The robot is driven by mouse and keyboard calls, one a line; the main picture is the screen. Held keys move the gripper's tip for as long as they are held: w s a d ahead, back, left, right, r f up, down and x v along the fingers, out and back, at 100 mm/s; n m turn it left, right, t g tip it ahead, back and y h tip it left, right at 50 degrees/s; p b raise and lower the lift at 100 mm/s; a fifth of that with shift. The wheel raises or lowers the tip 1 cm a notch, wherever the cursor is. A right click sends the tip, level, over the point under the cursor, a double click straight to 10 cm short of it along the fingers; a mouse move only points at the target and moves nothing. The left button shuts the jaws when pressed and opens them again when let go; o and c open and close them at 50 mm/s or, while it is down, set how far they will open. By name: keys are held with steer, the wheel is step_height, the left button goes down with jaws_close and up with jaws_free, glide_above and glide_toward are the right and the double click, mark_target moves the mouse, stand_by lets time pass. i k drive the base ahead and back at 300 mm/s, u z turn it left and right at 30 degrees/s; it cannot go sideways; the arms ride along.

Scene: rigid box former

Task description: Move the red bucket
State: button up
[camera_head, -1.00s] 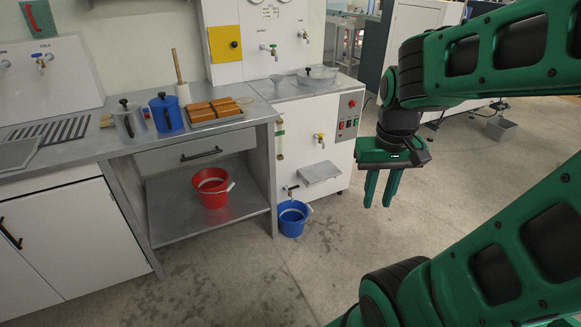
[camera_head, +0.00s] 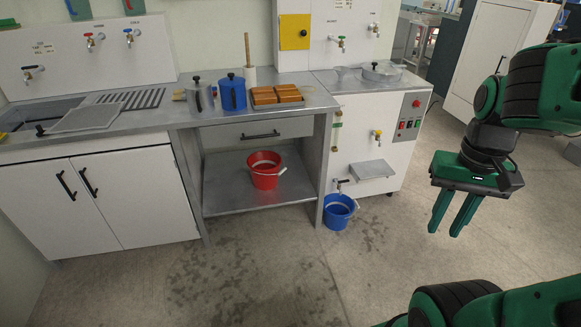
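The red bucket (camera_head: 265,179) stands upright on the low metal shelf (camera_head: 220,193) under the counter drawer. Its pale handle hangs at its right side. My gripper (camera_head: 446,228) hangs in the air at the right of the picture, well apart from the bucket. Its two green fingers point down with a narrow gap between them, and nothing shows between them.
A blue bucket (camera_head: 338,211) stands on the floor below a tap, right of the shelf leg. The counter (camera_head: 190,122) above holds a blue canister (camera_head: 232,93) and a tray of brown blocks (camera_head: 277,97). The floor in front is clear, with damp patches.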

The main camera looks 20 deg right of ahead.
mark_target(264, 166)
steer(key=k, duration=0.55)
steer(key=z, duration=0.2)
steer(key=i, duration=0.5)
steer(key=z, duration=0.5)
steer(key=i, duration=1.2)
steer(key=u, duration=0.2)
